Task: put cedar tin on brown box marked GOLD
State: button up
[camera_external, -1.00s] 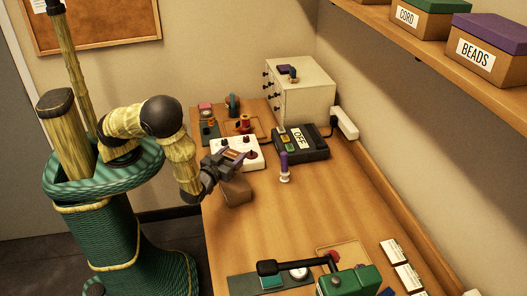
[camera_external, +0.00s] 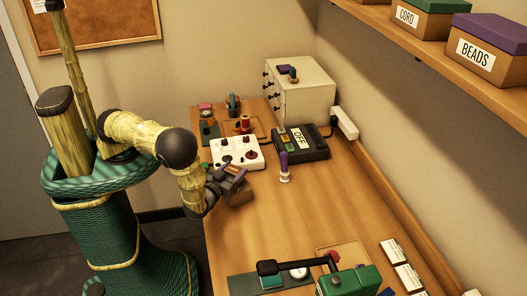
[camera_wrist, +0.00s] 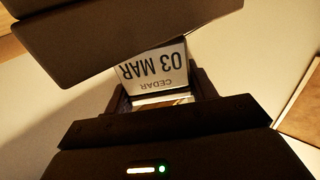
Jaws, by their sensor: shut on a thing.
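My gripper (camera_external: 236,176) is shut on the cedar tin, above the near left side of the table. No box marked GOLD can be read in either view. Brown boxes marked CORD (camera_external: 407,17) and BEADS (camera_external: 477,52) stand on the wall shelf.
A white control panel (camera_external: 222,157), a black device marked OFF (camera_external: 317,152) and a purple-handled tool (camera_external: 284,168) stand beyond my gripper. A cream drawer cabinet (camera_external: 312,90) is at the back. A green machine (camera_external: 350,280) stands in front. The table's middle is clear.

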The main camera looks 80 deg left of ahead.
jog(key=shift+f, duration=0.15)
jog(key=shift+f, duration=0.15)
jog(key=o, duration=1)
